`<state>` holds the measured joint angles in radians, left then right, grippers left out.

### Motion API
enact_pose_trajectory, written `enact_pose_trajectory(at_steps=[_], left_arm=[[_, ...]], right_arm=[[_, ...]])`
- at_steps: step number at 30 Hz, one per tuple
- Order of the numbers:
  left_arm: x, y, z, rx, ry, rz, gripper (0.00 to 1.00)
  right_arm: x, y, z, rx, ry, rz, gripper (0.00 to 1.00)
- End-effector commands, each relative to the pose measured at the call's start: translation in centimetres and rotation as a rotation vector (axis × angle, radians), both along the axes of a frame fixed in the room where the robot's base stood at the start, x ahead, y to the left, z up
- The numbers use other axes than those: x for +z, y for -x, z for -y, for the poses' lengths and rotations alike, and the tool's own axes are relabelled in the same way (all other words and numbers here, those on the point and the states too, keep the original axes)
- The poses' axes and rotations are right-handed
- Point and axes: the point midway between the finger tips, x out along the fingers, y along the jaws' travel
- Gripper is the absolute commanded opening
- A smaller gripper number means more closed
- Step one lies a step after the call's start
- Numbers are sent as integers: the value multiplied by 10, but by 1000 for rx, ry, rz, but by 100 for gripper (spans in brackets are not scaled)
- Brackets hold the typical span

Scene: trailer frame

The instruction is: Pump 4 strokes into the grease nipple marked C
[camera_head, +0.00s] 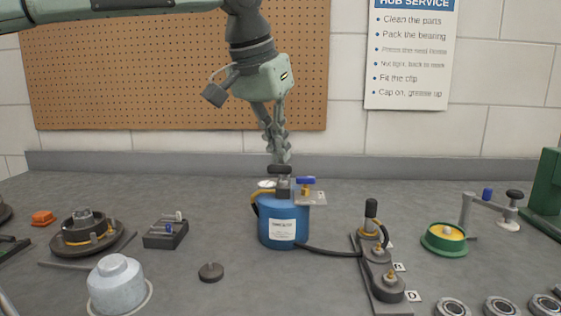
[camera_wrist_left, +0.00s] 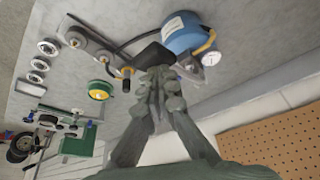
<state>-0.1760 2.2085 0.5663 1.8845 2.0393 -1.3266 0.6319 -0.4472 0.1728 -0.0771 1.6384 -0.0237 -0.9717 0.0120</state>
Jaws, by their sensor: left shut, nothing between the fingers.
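The blue grease pump (camera_head: 284,228) stands mid-bench, with a black pump knob (camera_head: 279,169), a gauge (camera_head: 267,184) and a blue valve handle (camera_head: 306,180) on top. My left gripper (camera_head: 280,156) is shut and empty, pointing down just above or touching the knob; I cannot tell which. In the left wrist view, its fingers (camera_wrist_left: 160,78) overlap the black knob (camera_wrist_left: 152,56). A hose runs right to a black-gripped coupler (camera_head: 371,212) upright at the back of the nipple rail (camera_head: 370,262). Tags B (camera_head: 398,267) and D (camera_head: 412,296) show; I cannot make out C.
A green-rimmed grease tin (camera_head: 444,239) and a clamp stand (camera_head: 468,209) are right of the rail. Several bearings (camera_head: 500,307) lie front right. A hub (camera_head: 86,234), parts tray (camera_head: 165,233) and grey cap (camera_head: 117,283) are left. A wall runs behind.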

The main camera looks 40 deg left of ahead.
Motion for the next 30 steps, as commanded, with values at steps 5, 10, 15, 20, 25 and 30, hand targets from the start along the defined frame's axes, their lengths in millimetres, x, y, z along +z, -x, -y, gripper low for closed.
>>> enact_pose_trajectory(at_steps=[5, 10, 15, 20, 25, 30], left_arm=[[0, 0, 0, -1, 0, -1, 0], [0, 0, 0, 0, 0, -1, 0], [-1, 0, 0, 0, 0, -2, 0], [-6, 2, 1, 0, 1, -2, 0], [-16, 4, 2, -1, 1, -2, 0], [-24, 6, 3, 0, 0, -2, 0]], right_arm=[[0, 0, 0, 0, 0, 0, 40], [0, 0, 0, 0, 0, 0, 40], [0, 0, 0, 0, 0, 0, 40], [-2, 0, 0, 0, 0, 0, 40], [-5, 0, 0, 0, 0, 0, 40], [-7, 0, 0, 0, 0, 0, 40]])
